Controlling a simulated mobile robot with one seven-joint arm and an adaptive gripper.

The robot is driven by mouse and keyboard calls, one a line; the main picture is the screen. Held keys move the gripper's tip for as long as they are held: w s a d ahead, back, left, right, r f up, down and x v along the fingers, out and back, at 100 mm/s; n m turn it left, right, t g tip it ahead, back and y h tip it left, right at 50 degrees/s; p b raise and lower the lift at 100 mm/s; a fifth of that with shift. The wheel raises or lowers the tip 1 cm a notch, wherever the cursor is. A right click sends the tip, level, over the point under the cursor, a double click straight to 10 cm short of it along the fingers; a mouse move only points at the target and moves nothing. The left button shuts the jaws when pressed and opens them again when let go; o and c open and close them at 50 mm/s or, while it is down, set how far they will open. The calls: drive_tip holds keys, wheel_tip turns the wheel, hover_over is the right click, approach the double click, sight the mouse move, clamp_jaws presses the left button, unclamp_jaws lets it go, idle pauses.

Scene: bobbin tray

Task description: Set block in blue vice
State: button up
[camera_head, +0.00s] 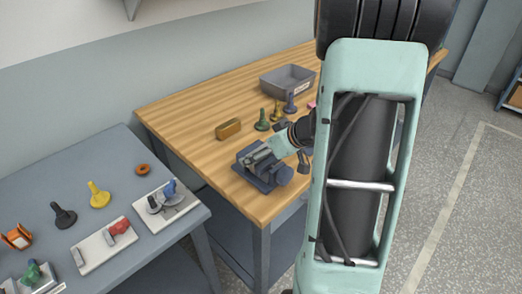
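The blue vice (257,178) stands on the wooden workbench near its front left corner, with light grey jaw parts on top. A tan-brown block (228,129) lies on the bench behind and left of the vice, apart from it. It is the likeliest block in view, but it is small. My gripper (290,147) is just right of the vice, largely hidden behind my arm. Its fingers are too small and covered to tell whether they are open or hold anything.
A grey bin (287,81) stands at the back of the wooden bench (180,117). Green (262,121) and blue (290,103) pawn-shaped pieces stand before it. A grey table (90,178) at left holds a yellow piece (98,195), an orange ring (143,169) and small fixtures.

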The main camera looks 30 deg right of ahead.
drive_tip(key=v, duration=1.2)
